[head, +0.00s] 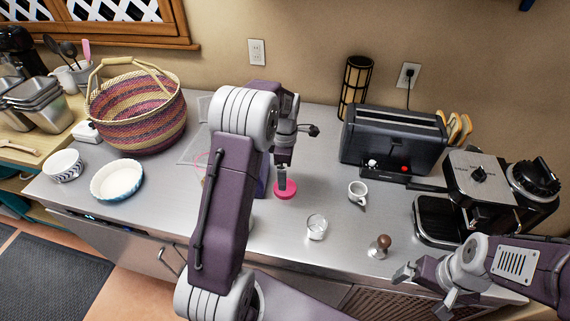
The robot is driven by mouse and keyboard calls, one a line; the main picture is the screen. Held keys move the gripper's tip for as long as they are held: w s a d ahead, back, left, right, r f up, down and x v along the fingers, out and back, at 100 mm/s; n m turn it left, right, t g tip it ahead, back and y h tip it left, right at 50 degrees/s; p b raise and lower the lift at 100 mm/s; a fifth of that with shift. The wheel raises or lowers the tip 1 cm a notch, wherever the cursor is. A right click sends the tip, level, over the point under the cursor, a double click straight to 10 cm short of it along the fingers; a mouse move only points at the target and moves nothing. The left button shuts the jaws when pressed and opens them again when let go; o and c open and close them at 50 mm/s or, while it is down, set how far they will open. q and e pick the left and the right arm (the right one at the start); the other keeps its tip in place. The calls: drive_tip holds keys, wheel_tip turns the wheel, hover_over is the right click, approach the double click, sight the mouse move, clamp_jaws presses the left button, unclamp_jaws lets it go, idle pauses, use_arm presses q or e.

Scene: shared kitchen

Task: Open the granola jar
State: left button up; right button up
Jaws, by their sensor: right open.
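A round pink disc-like piece (289,193), which may be the jar's lid, shows on the counter below my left gripper (282,178). A dark finger of that gripper reaches down to or just above it; I cannot tell whether they touch or whether the jaws are closed. I cannot make out the granola jar's body for certain; my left arm covers much of the counter there. My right gripper (424,290) is open and empty at the lower right, near the counter's front edge.
A clear glass (317,228), a white cup (357,193) and a wooden-handled tamper (380,246) stand right of the pink piece. A toaster (392,140) and coffee machine (478,190) stand farther right. A woven basket (137,115) and white dish (117,180) are left.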

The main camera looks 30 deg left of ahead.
use_arm(q)
wheel_tip(320, 180, up, 4)
drive_tip(key=shift+r, duration=0.25)
drive_tip(key=s+d+f+m, duration=0.1)
drive_tip(key=s+d+m, duration=0.2)
drive_tip(key=s+m, duration=0.3)
drive_tip(key=s+d+f+m, duration=0.1)
drive_tip(key=s+d+m, duration=0.2)
drive_tip(key=s+m, duration=0.3)
drive_tip(key=s+d+f+m+t, duration=0.1)
drive_tip(key=s+d+m, duration=0.2)
drive_tip(key=s+m, duration=0.3)
drive_tip(key=m, duration=0.3)
drive_tip(key=shift+s+f, duration=0.25)
drive_tip(key=shift+f, duration=0.05)
